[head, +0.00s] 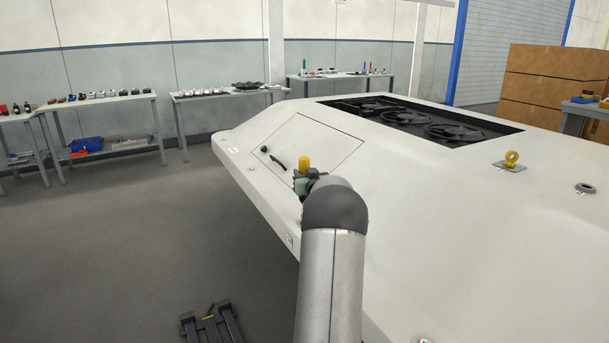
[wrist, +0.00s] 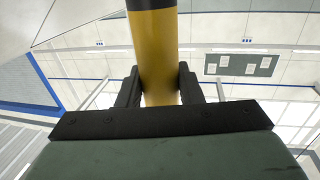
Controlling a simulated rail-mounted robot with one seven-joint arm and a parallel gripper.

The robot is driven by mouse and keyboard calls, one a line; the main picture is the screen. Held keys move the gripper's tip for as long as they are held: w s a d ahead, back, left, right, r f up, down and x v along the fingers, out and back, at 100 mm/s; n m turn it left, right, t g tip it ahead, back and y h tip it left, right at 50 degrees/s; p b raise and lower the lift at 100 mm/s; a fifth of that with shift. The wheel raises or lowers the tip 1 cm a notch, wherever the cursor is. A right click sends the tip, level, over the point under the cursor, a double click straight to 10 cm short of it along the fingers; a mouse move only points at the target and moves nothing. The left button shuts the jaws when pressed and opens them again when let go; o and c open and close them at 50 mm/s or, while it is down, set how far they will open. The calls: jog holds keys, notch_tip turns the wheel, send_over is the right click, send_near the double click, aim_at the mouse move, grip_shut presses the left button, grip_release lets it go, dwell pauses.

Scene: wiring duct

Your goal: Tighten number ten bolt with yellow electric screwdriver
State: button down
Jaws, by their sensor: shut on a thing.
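The yellow electric screwdriver (head: 304,162) stands up out of my gripper (head: 303,182) in the head view, over the left edge area of the large white housing (head: 440,230). In the wrist view the yellow body of the screwdriver (wrist: 157,50) with a black band lies between the two dark fingers of my gripper (wrist: 159,88), which are shut on it. The screwdriver's tip is hidden in both views. Small bolt-like fittings show on the housing, one near its left edge (head: 252,169) and one low at the front (head: 424,340). I cannot read which is number ten.
The housing has a black recess with fans (head: 430,122), a hatch outline with a dark handle (head: 277,163) and a yellow lifting eye (head: 510,158). Benches with small items (head: 100,98) stand along the back wall. Stacked brown boxes (head: 550,85) are at right. Floor at left is mostly clear.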

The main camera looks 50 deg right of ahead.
aim_at(306, 163)
jog(key=shift+f+b, duration=0.7)
jog(key=shift+f, duration=0.45)
dwell(2.6)
jog(key=shift+r+p, duration=2.25)
jog(key=shift+r, duration=0.95)
